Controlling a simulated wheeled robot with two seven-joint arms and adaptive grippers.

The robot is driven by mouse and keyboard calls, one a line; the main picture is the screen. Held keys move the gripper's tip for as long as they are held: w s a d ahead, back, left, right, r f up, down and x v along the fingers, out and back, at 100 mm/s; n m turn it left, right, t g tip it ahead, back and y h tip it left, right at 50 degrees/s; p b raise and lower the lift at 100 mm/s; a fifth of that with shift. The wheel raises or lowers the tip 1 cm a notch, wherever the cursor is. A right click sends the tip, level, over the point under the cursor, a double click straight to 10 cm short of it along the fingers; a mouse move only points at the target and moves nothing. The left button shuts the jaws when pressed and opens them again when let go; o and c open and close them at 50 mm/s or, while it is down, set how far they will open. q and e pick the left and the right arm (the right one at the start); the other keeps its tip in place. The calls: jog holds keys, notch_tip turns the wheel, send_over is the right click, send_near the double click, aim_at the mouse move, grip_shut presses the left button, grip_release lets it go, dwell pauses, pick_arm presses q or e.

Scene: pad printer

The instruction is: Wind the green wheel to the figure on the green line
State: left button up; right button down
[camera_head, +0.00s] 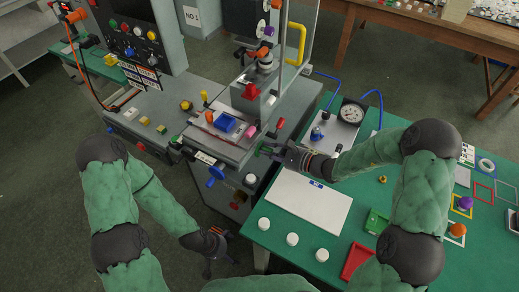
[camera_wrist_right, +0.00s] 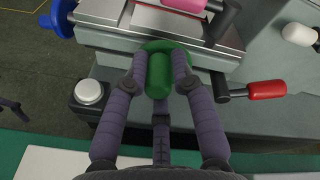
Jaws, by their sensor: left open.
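The green wheel (camera_wrist_right: 178,46) is on the front of the machine, with a green cylindrical grip (camera_wrist_right: 160,75) sticking out toward the right wrist camera. My right gripper (camera_wrist_right: 160,68) has its fingers on both sides of this grip, seemingly touching it. In the head view my right gripper (camera_head: 268,150) reaches the machine's front right side, and little of the green wheel shows there. My left gripper (camera_head: 218,243) is open and empty, low in front of the machine. A small label (camera_head: 205,158) is on the machine's front edge; its figures are too small to read.
A blue wheel (camera_head: 216,174) sits left of the green one. A red-handled lever (camera_wrist_right: 265,90) and a white round button (camera_wrist_right: 89,92) are close to my right fingers. The green table (camera_head: 285,224) with a white board (camera_head: 310,203) lies to the right.

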jog(key=shift+w+d, duration=0.4)
jog(key=shift+w, duration=0.15)
jog(key=shift+f, duration=0.15)
